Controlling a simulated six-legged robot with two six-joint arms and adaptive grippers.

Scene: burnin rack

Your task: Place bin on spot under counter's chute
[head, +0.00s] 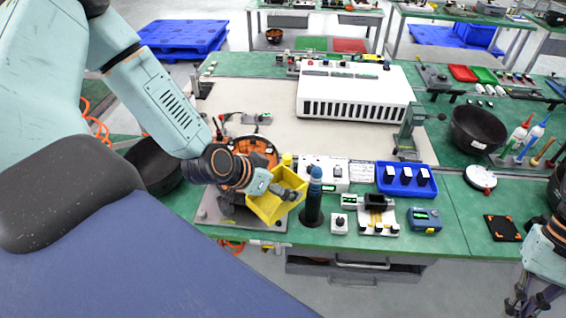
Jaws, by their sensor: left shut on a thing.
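The yellow bin (268,206) is tilted in my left gripper (284,193), which is shut on it. The bin is above the front left edge of the green bench, in front of a round orange machine (257,150) that looks like the counter. A grey base plate (215,214) shows beneath the bin. The bin and my arm hide part of the machine, and I cannot make out its chute or the spot. My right gripper (531,303) is at the bottom right corner, partly cut off, away from the bin.
A dark cylinder stand (313,203) is close to the bin's right. A black bowl (153,165) is at left. The beige mat (240,98) has free room.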

